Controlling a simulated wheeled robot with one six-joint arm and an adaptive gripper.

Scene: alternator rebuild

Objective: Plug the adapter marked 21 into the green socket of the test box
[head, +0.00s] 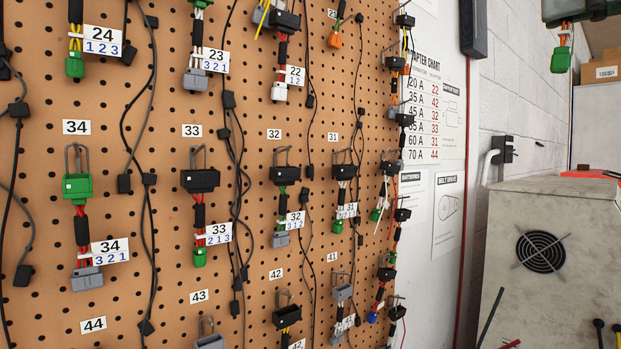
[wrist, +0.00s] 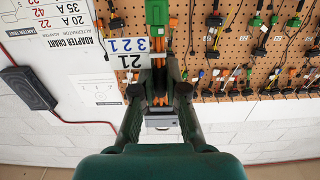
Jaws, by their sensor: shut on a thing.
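The adapter marked 21 (wrist: 157,78) is between the fingers of my gripper (wrist: 157,92) in the wrist view. It has a green connector (wrist: 157,12) at the top of that picture, orange wires and a grey connector (wrist: 163,121) between the fingers lower down. Its white tag (wrist: 136,52) reads 21 and 3 2 1. In the head view, a green connector (head: 561,61) hangs on short wires at the top right, below a dark part cut off by the edge. I cannot make out the test box's green socket in either view.
A pegboard (head: 255,130) holds several other tagged adapters and cables. A grey cabinet with a fan (head: 541,251) stands at the right, with a red thing (head: 590,174) on top. An adapter chart (head: 437,110) hangs on the white wall. The wrist view shows a black wall panel (wrist: 27,88).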

